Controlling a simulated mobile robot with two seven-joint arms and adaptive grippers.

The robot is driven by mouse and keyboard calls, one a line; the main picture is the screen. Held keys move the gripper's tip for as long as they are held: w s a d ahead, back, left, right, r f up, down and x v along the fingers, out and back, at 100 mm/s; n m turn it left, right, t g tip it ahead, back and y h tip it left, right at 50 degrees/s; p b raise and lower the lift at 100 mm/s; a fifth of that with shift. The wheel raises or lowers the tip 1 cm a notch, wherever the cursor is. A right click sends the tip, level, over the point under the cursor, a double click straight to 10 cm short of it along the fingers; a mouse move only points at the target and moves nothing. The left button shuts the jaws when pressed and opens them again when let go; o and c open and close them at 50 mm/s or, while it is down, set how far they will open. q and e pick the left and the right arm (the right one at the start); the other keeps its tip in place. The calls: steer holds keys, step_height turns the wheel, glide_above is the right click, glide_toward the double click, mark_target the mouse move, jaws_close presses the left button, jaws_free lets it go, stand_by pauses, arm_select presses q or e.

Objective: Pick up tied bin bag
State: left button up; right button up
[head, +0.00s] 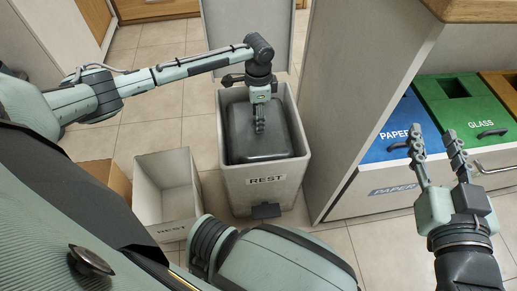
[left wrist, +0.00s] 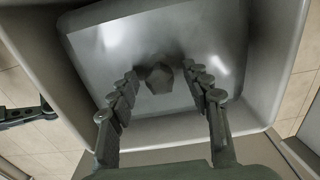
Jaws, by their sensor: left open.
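The bin bag (head: 252,147) is a dark grey, glossy, rounded block that fills the opening of the light bin labelled REST (head: 252,181). In the left wrist view the bag (left wrist: 105,48) shows a small dark knot (left wrist: 160,77) on top. My left gripper (head: 259,126) points down over the bag, open, with its fingers on either side of the knot; I cannot tell whether they touch it. My right gripper (head: 435,138) is open and empty at the right, in front of the recycling bins.
An empty pale bin (head: 168,187) stands left of the REST bin, with a brown box (head: 108,178) beside it. A grey panel (head: 350,100) rises to the right. Blue PAPER (head: 398,133) and green GLASS (head: 472,110) lids lie beyond it. Tiled floor (head: 150,100) is clear behind.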

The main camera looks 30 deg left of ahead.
arm_select(q)
jaws_close()
stand_by(0.3)
steer(key=shift+w+r, duration=0.1)
steer(key=shift+r, duration=0.1)
